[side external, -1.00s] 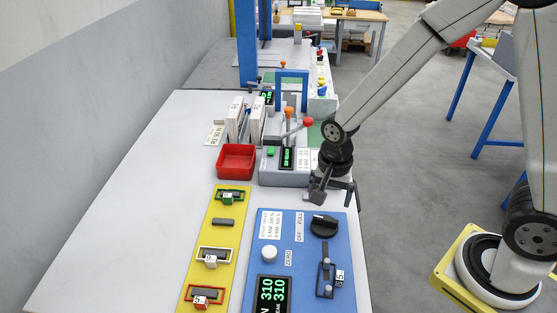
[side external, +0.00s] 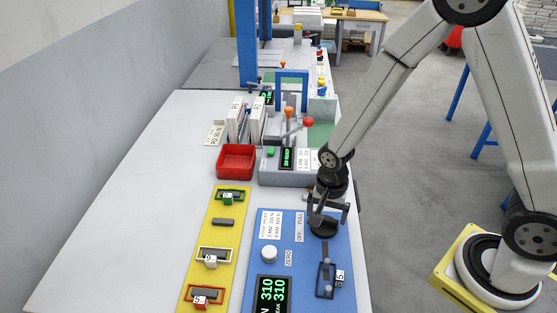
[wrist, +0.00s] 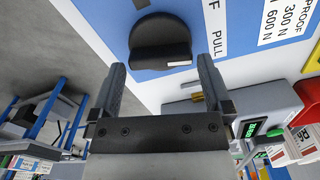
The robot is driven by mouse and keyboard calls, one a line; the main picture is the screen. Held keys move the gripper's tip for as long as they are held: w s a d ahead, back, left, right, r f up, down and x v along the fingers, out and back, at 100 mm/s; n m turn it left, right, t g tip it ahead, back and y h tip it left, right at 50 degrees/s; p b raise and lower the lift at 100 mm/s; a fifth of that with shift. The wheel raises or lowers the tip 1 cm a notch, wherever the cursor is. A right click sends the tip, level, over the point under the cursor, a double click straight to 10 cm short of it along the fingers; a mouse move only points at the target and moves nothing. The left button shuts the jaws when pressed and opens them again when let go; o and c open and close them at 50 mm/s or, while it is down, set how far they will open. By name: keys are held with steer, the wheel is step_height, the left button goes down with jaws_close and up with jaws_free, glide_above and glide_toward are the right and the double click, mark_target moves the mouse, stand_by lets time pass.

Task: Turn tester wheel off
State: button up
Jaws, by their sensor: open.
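The tester wheel is a black round knob (wrist: 160,38) with a raised grip bar, on the blue tester panel (side external: 310,260). In the wrist view its white mark is at the lower right, on the side nearer the word PULL. In the side view the knob (side external: 323,230) is partly hidden by my gripper (side external: 320,208). My gripper (wrist: 160,64) is open and empty, pointing at the knob. In the wrist view its fingers lie on either side of the knob's near edge. I cannot tell whether they touch it.
A display (side external: 272,295) on the panel reads 310 twice. A white ZERO button (side external: 269,253) and a slotted fixture (side external: 326,280) are close by. A grey unit (side external: 275,176) with levers and a red bin (side external: 236,160) stand behind. The table's left side is clear.

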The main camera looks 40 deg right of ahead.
steer(key=shift+f, duration=0.8)
steer(key=c, duration=0.9)
